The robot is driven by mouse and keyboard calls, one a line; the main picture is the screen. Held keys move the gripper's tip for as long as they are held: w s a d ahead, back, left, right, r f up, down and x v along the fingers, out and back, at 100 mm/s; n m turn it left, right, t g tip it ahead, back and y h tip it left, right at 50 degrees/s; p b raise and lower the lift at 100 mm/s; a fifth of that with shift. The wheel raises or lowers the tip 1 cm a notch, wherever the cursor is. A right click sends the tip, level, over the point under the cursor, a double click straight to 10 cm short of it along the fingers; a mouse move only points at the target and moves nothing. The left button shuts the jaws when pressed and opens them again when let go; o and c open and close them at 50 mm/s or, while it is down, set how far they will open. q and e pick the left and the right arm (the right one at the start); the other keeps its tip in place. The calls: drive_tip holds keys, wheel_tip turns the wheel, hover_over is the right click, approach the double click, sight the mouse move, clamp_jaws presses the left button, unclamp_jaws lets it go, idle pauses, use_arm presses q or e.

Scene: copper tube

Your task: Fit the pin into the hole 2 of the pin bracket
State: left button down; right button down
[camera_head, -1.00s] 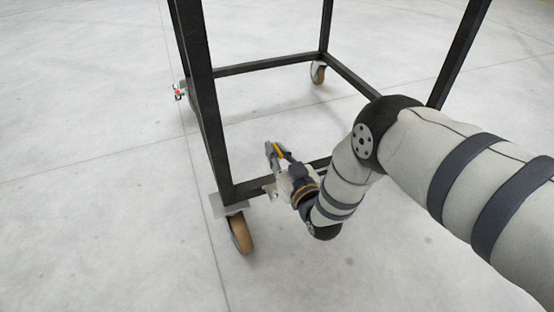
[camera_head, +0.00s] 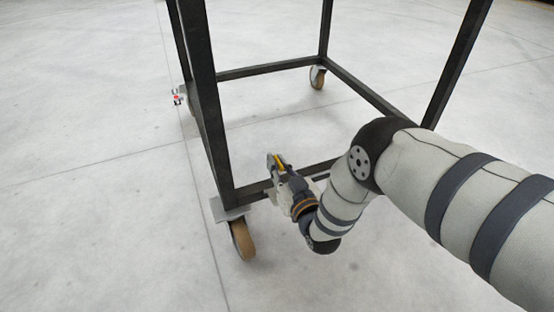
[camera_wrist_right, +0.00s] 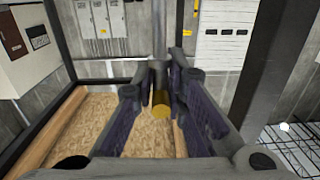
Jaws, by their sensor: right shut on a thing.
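My right gripper (camera_head: 273,163) is low beside the cart frame, near its front lower bar. A small yellow piece (camera_head: 280,161) shows between its fingers. In the right wrist view, the fingers (camera_wrist_right: 160,85) are closed around a thin upright cylinder with a brass-yellow end (camera_wrist_right: 160,108), which looks like the pin. Its grey upper part runs up out of the picture. I cannot make out the pin bracket or hole 2 for certain. A small red and white part (camera_head: 177,97) sits by the cart's left post, too small to identify. My left gripper is not in view.
The black cart frame (camera_head: 210,110) has a front post and brown caster wheels (camera_head: 242,240). My right forearm crosses its lower right side. The floor at left is clear.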

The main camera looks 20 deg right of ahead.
wheel_tip(320, 180, down, 2)
drive_tip(key=shift+f+b, duration=0.1)
drive_tip(key=shift+b, duration=0.4)
drive_tip(key=shift+p, duration=0.35)
idle(0.8)
drive_tip(key=shift+f, duration=0.15)
drive_tip(key=shift+f+b, duration=0.35)
drive_tip(key=shift+b, duration=0.05)
drive_tip(key=shift+f, duration=0.4)
drive_tip(key=shift+f+b, duration=1.55)
drive_tip(key=shift+f, duration=0.1)
drive_tip(key=shift+f+b, duration=0.4)
drive_tip(key=shift+f, duration=0.1)
drive_tip(key=shift+f+b, duration=0.55)
drive_tip(key=shift+b, duration=0.1)
